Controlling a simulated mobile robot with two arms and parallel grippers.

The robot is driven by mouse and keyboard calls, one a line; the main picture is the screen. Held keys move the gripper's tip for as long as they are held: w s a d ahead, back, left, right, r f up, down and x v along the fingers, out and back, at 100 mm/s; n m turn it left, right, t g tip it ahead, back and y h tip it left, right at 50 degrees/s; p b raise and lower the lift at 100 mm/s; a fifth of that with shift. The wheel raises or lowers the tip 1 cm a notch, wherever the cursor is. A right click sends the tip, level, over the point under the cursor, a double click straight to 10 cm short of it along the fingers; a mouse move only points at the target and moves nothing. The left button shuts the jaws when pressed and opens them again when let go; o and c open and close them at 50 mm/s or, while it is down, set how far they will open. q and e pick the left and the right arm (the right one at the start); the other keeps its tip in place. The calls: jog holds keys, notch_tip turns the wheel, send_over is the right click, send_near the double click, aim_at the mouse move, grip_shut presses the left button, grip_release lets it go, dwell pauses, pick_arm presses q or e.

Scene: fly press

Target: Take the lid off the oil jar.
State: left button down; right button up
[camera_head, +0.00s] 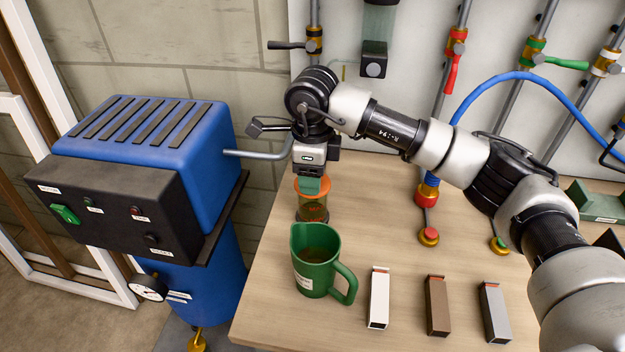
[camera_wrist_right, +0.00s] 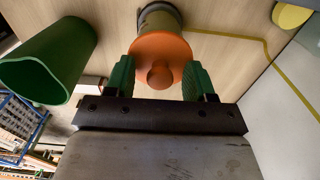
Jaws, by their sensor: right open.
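The oil jar (camera_head: 313,212) is a small see-through jar with amber contents, standing on the wooden workbench behind the green jug. Its orange lid (camera_head: 298,186) sits on top and is partly hidden by my gripper. In the right wrist view the lid (camera_wrist_right: 160,47) shows as an orange disc with a round knob, with part of the jar (camera_wrist_right: 158,15) beyond it. My right gripper (camera_head: 311,186) is at the lid, its green fingers apart on either side of it. The wrist view shows the open fingers (camera_wrist_right: 160,80) with the knob between them. My left gripper is out of view.
A green jug (camera_head: 315,278) stands just in front of the jar. A blue machine (camera_head: 150,160) is at the left. Pipes and valves line the back wall.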

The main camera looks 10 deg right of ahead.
jog(key=c, duration=1)
jog(key=shift+r, duration=0.1)
